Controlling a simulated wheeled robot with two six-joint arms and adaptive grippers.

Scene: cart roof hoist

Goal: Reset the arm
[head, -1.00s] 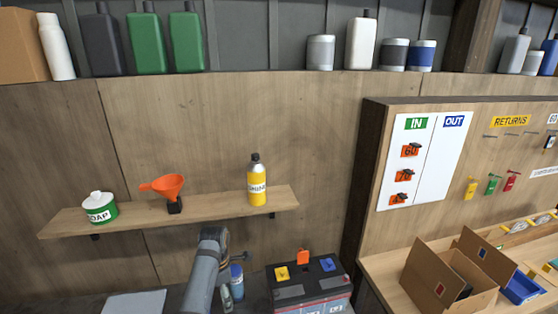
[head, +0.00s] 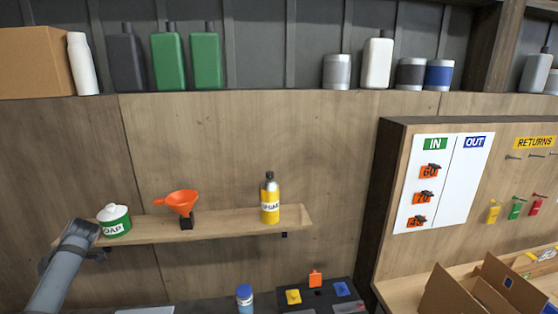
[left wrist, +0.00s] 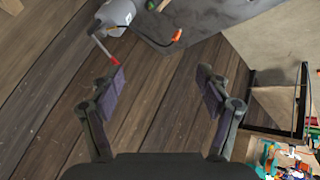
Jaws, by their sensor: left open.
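My left arm comes up from the lower left in the head view, in front of the left end of the wooden shelf, beside the green and white soap tub (head: 114,221). Its fingers do not show there. In the left wrist view my left gripper (left wrist: 160,92) is open, with nothing between its two padded fingers. Wooden floor planks show beyond them. My right gripper is in neither view.
An IN/OUT board (head: 444,182) and open cardboard box (head: 490,288) are right.

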